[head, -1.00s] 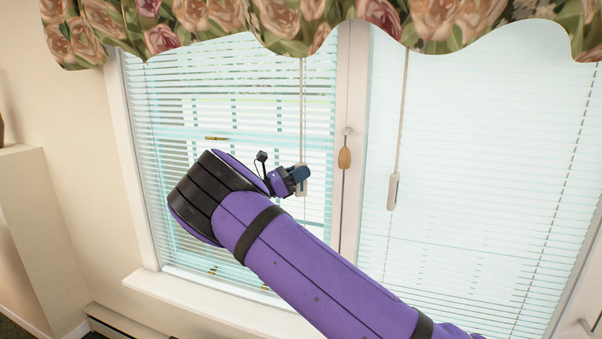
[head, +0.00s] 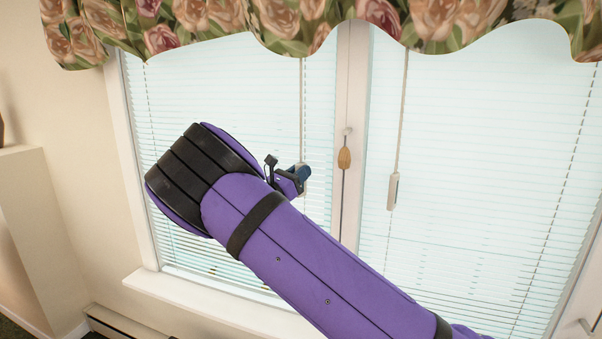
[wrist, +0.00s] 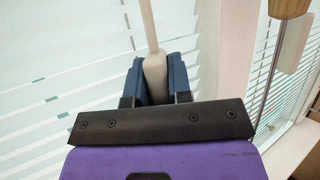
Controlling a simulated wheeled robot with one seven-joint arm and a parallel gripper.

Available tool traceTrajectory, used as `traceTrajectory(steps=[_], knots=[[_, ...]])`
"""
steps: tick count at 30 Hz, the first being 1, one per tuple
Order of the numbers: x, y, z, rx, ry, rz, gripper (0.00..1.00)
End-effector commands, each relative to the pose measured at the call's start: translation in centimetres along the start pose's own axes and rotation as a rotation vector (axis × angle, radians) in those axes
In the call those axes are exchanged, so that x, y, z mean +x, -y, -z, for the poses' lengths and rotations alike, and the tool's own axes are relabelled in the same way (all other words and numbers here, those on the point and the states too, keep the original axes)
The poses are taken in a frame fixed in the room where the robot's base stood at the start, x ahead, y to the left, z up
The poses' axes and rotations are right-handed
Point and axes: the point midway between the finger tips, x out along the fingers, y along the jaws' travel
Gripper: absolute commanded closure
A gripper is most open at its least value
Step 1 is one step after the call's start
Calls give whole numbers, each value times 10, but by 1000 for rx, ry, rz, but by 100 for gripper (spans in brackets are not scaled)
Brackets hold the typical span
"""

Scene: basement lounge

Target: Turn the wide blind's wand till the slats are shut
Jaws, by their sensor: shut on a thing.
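The left blind (head: 225,90) hangs in the window behind my arm. Its slats look nearly shut in the head view, and little shows through them. In the wrist view its slats (wrist: 60,65) have thin gaps with small greenish patches. Its pale wand (head: 303,105) hangs down near the blind's right edge. My gripper (head: 303,176) is at the wand's lower end. In the wrist view my gripper (wrist: 156,85) has its two blue fingers shut on the wand's thick handle (wrist: 155,70). My arm hides the lower middle of this blind.
A second blind (head: 480,130) hangs to the right, with its own wand (head: 393,190). A wooden cord tassel (head: 344,158) hangs before the white post between them, close to my gripper. A floral valance (head: 330,15) runs above. The sill (head: 190,305) juts out below.

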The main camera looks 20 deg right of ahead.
Motion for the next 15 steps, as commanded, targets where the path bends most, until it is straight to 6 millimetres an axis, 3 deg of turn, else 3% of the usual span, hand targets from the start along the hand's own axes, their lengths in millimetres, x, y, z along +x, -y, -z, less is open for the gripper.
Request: traceTrajectory(steps=[15], knots=[[-1, 0, 0, 74, -1, -181, 100]])
